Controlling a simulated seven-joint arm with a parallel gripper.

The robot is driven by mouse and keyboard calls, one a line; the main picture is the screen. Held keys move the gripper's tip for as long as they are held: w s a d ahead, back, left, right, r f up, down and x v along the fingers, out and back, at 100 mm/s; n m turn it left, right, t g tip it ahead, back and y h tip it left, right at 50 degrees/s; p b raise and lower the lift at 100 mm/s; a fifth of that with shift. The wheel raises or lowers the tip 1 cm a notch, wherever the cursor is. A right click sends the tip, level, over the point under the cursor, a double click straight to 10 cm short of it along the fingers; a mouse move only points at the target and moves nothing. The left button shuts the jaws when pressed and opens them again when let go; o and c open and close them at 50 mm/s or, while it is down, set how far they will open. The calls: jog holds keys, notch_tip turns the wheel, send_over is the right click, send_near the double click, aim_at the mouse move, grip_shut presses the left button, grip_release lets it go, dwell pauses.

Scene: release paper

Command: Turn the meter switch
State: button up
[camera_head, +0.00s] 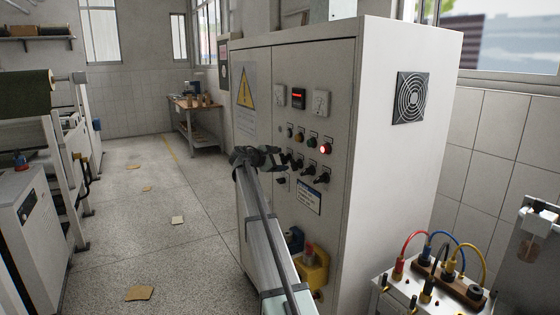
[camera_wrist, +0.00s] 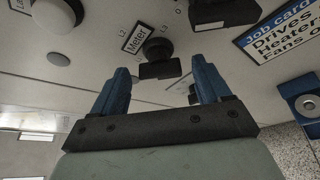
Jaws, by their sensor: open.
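The meter switch (camera_wrist: 158,50) is a black rotary knob with a bar handle on the pale panel. A label reading "Meter" sits beside it, with small position marks such as "L2" around it. My gripper (camera_wrist: 160,66) is open, with one blue finger on each side of the switch's handle in the wrist view. I cannot tell whether the fingers touch it. In the head view my gripper (camera_head: 273,154) is at the front of the grey cabinet (camera_head: 340,100), close to several black knobs. The meter switch cannot be told apart there and may be hidden by the gripper.
Another black knob (camera_wrist: 222,12), a round pale button (camera_wrist: 55,15) and a job card (camera_wrist: 280,38) are close by. A lit red lamp (camera_head: 325,149) is above the knobs. A bench box with coloured cables (camera_head: 432,282) stands at lower right.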

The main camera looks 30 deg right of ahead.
jog(key=shift+w+d+f, duration=0.1)
jog(key=shift+d, duration=0.25)
jog(key=c, duration=1)
